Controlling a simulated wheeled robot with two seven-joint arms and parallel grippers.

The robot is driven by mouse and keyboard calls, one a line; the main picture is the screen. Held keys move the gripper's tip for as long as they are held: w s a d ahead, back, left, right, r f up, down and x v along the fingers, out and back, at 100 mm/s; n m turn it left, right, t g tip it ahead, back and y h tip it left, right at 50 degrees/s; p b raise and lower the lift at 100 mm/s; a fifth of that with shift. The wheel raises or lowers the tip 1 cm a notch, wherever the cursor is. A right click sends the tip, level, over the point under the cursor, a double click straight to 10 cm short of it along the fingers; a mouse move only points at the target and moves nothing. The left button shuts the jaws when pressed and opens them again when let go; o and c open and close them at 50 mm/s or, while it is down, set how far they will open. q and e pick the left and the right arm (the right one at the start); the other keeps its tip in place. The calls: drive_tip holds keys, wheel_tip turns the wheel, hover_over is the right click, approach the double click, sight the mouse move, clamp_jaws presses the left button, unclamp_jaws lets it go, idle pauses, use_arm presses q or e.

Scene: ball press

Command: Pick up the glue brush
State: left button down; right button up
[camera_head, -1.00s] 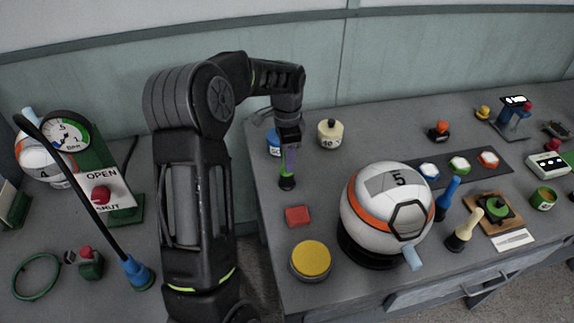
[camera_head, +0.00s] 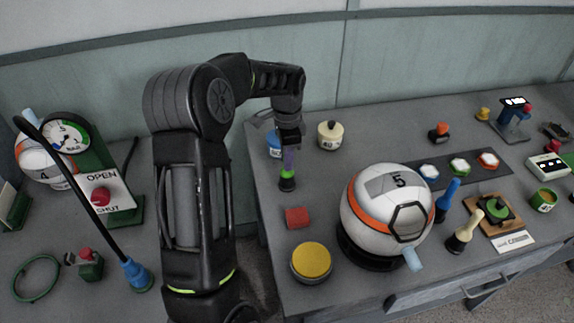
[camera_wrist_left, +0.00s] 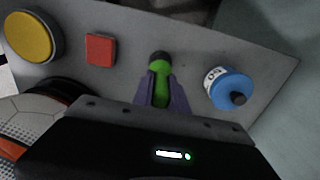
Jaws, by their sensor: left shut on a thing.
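The glue brush, a green-handled piece (camera_head: 288,173) with a black end, is upright at the left part of the right-hand table. It also shows in the left wrist view (camera_wrist_left: 160,88). My left gripper (camera_head: 288,157) is above it with its purple fingers pointing down, shut on the green handle. In the wrist view the two fingers (camera_wrist_left: 160,92) lie on either side of the green part, and the black end sticks out beyond them. Whether the black end touches the table is hard to tell. My right gripper is not in view.
A blue pot (camera_head: 273,143) and a cream pot (camera_head: 331,135) stand behind the brush. A red block (camera_head: 297,217), a yellow-lidded tin (camera_head: 311,262) and a large ball marked 5 (camera_head: 365,215) stand in front. A gap separates the two tables.

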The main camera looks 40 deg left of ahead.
use_arm(q)
wheel_tip(320, 180, up, 10)
drive_tip(key=shift+r+b, duration=0.1)
drive_tip(key=shift+b, duration=0.55)
idle(2.6)
